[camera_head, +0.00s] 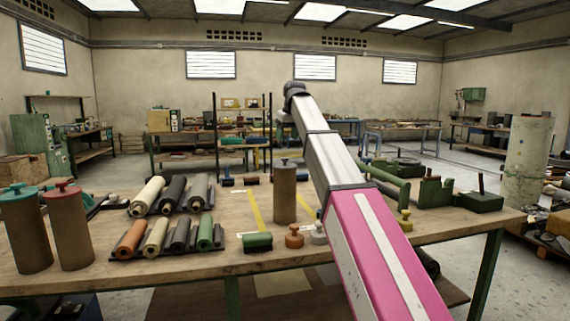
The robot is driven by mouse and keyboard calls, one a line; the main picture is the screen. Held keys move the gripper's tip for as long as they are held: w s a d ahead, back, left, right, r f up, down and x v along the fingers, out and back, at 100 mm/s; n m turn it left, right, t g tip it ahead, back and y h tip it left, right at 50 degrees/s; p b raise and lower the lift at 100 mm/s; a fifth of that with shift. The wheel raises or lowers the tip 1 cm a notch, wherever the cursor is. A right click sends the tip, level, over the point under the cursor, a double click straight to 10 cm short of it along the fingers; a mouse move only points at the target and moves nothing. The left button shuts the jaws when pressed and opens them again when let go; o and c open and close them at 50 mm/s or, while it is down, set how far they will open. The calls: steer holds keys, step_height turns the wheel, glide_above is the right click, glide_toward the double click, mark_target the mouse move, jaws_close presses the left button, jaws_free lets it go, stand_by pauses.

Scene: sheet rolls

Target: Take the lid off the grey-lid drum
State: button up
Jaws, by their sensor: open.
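The grey-lid drum (285,201) is a brown upright cylinder on the wooden workbench, near the middle of the view. Its grey lid (284,162), with a small knob on top, sits on the drum. My pink and silver arm rises from the lower right and passes just to the right of the drum in the picture. The arm's dark far end appears above the drum. I cannot make out my gripper or its fingers there.
On the workbench (200,272), a teal-lid drum (24,235) and a red-lid drum (70,233) stand at left. Several rolls lie between. A green roller (257,241) and an orange knobbed piece (294,239) sit before the grey-lid drum. Green fixtures (432,193) occupy the right.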

glide_above(285, 158)
step_height(285, 158, down, 5)
steer(key=shift+s, duration=0.1)
steer(key=shift+d+x, duration=0.15)
steer(key=shift+x, duration=1.2)
steer(key=shift+d+x, duration=0.15)
steer(key=shift+x, duration=1.2)
steer(key=shift+c, duration=0.3)
steer(key=c, duration=0.9)
